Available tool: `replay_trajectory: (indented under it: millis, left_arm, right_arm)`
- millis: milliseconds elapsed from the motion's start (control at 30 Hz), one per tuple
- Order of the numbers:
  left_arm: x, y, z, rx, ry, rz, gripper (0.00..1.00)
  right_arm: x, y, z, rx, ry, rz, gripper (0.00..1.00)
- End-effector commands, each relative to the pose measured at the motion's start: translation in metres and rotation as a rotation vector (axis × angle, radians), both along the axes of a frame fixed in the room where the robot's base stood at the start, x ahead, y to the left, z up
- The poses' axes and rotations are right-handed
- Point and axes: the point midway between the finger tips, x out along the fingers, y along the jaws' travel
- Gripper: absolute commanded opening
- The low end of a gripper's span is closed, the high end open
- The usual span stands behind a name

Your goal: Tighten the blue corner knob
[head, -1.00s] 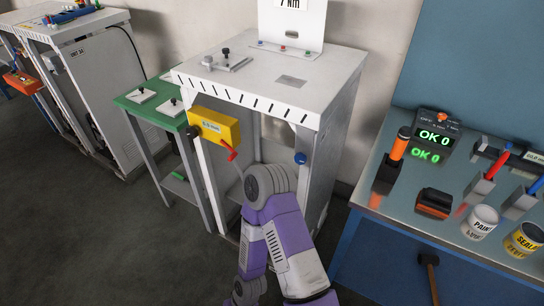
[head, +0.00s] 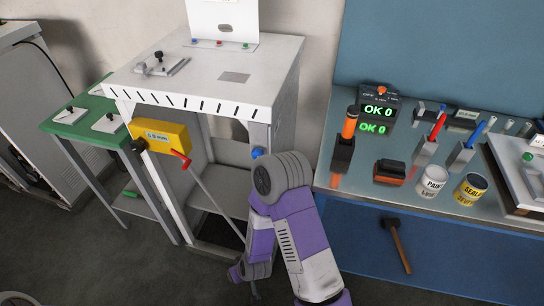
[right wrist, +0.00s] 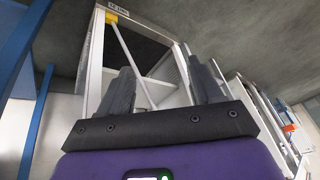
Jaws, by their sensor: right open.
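The blue corner knob (head: 257,152) sits at the near right corner post of the white dispenser frame (head: 266,92), in the head view. My right arm's grey joint is just below it in the picture. My right gripper is hidden in the head view. In the right wrist view my right gripper (right wrist: 161,70) is open, with nothing between its two dark fingers. The frame's white posts and a slanting rod (right wrist: 133,62) show beyond the fingers. I cannot make out the blue knob there. My left gripper is not in view.
A yellow box (head: 160,136) with a red-ended lever is on the frame's front. A green side table (head: 84,113) stands left. At right, a blue bench holds an orange-handled tool (head: 350,123), a lit "OK 0" display (head: 378,111), cans and a hanging hammer (head: 397,240).

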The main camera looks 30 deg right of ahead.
Motion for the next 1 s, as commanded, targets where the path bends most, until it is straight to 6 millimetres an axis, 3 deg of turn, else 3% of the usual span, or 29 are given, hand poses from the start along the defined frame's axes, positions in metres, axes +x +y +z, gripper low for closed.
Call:
replay_trajectory:
  millis: [33, 100, 200, 300, 433, 500, 600, 1000]
  left_arm:
    - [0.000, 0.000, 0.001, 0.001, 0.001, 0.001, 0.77]
    - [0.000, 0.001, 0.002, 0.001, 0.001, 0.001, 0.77]
    - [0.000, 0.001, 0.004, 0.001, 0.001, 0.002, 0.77]
    - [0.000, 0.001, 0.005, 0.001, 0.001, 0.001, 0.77]
    - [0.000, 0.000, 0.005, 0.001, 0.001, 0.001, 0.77]
    - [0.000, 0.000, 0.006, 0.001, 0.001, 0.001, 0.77]
    - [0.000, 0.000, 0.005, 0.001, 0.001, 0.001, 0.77]
    - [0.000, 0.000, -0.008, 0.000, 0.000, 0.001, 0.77]
  right_arm:
    - [0.034, -0.010, 0.029, -0.116, -0.141, 0.029, 0.64]
    - [0.074, -0.031, 0.076, -0.318, -0.325, 0.048, 0.64]
    - [0.109, -0.059, 0.155, -0.625, -0.522, 0.038, 0.64]
    - [0.116, -0.080, 0.229, -0.908, -0.623, -0.013, 0.64]
    - [0.102, -0.097, 0.297, -1.173, -0.638, -0.095, 0.64]
    - [0.094, -0.102, 0.319, -1.260, -0.622, -0.126, 0.64]
    - [0.087, -0.108, 0.334, -1.330, -0.600, -0.155, 0.64]
    - [0.120, -0.151, 0.336, -1.348, -0.591, -0.162, 0.64]
